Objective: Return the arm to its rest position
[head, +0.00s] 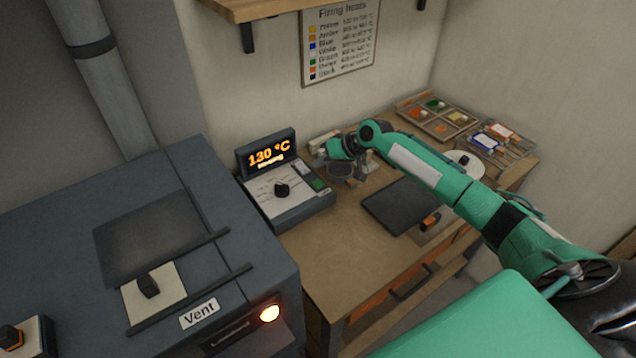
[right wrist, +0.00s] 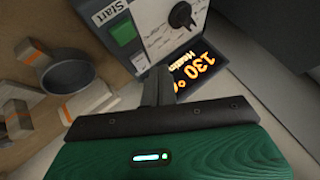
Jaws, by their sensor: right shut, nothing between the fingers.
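My right arm (head: 420,165) reaches in from the right over the workbench. My right gripper (head: 323,152) is at the back of the bench, just right of the control box (head: 285,205). In the right wrist view the gripper's fingers (right wrist: 158,84) are shut with nothing between them, in front of the box. The box's display (head: 267,155) glows 130 °C. Its dark knob (head: 282,190) and green Start button (head: 318,184) show; the button (right wrist: 125,33) is close and clear in the right wrist view. My left gripper is out of view.
A dark kiln (head: 190,220) with a Vent plate and a lit orange lamp fills the left. A small dark bowl (right wrist: 68,73) is near the gripper among pale blocks. A dark slab (head: 397,205) lies below my arm. Trays of color samples (head: 440,118) stand at the back right.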

